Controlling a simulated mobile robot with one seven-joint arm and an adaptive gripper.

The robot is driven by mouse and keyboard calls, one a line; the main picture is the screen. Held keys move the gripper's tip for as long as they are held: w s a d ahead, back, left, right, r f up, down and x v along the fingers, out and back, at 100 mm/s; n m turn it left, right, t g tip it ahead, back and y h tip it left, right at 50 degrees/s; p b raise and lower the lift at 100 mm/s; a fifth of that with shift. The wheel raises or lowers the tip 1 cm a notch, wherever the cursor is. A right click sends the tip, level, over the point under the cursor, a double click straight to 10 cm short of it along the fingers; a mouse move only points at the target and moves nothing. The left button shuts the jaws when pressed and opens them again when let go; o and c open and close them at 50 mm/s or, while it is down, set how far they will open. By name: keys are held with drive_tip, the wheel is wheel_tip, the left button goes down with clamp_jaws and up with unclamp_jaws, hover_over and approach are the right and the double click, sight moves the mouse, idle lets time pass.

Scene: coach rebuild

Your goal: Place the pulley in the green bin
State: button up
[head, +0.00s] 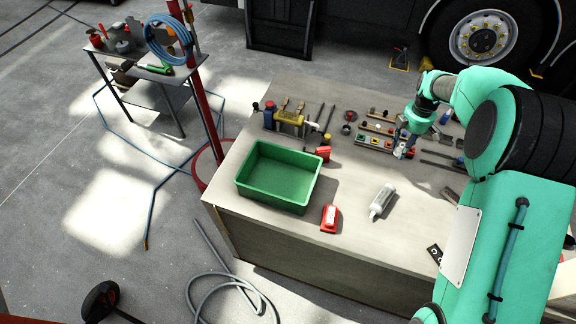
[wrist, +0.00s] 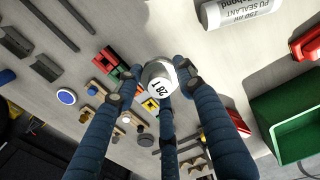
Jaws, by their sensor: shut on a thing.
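The green bin (head: 247,186) stands empty at the left end of the bench, and part of it shows at the right of the wrist view (wrist: 291,108). My gripper (head: 403,147) is above the right part of the bench, to the right of the bin. In the wrist view its dark blue fingers (wrist: 158,82) are closed around a pale round piece marked "28 T", which looks like the pulley (wrist: 157,75). The fingers hide its sides. In the head view the held piece is small and hard to make out.
A white sealant cartridge (head: 382,200) and a red box (head: 330,218) lie on the bench right of the bin. Behind the bin are a yellow-and-blue item (head: 289,118) and several tools. Racks of small coloured parts (head: 376,143) lie near my gripper.

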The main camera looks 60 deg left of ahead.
wheel_tip(320, 180, up, 5)
drive_tip(key=s+a+b, duration=0.3)
drive_tip(key=s+a, duration=0.3)
drive_tip(key=s, duration=0.5)
drive_tip(key=s+a+b, duration=0.2)
drive_tip(key=s+a, duration=0.5)
drive_tip(key=s, duration=0.4)
drive_tip(key=b, duration=0.4)
hover_over(271, 174)
wheel_tip(271, 174, down, 4)
drive_tip(key=shift+f+n, duration=0.4)
drive_tip(key=shift+f, duration=0.25)
drive_tip(key=shift+f+b, duration=0.45)
drive_tip(key=shift+f, duration=2.7)
drive_tip(key=shift+f, duration=0.1)
drive_tip(key=shift+f, duration=1.75)
